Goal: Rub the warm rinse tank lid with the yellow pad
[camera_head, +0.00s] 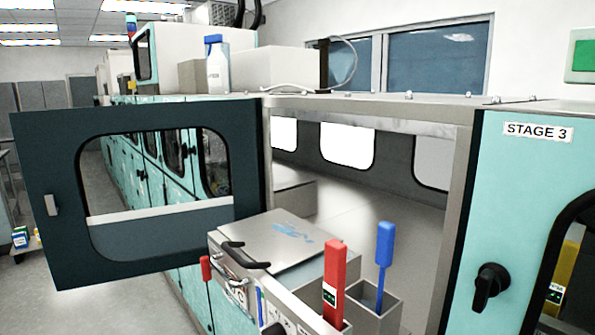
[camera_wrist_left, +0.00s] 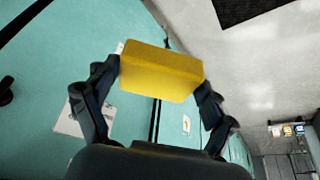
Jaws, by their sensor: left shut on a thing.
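A flat silver lid (camera_head: 262,249) lies closed on a tank in front of the open bay in the head view. It has a black handle (camera_head: 245,256) at its front left and blue smears (camera_head: 292,231) on top. I cannot read a label that names it as the warm rinse tank. In the left wrist view my left gripper (camera_wrist_left: 161,85) is shut on the yellow pad (camera_wrist_left: 160,70), with a finger at each end. The pad is clear of the lid, in front of teal cabinet panels. My right gripper is in neither view.
A dark windowed door (camera_head: 60,240) stands open on the left. A red handle (camera_head: 335,275) and a blue-handled tool (camera_head: 384,245) stand upright right of the lid. The teal STAGE 3 panel (camera_head: 500,190) with a black knob (camera_head: 490,285) bounds the right side.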

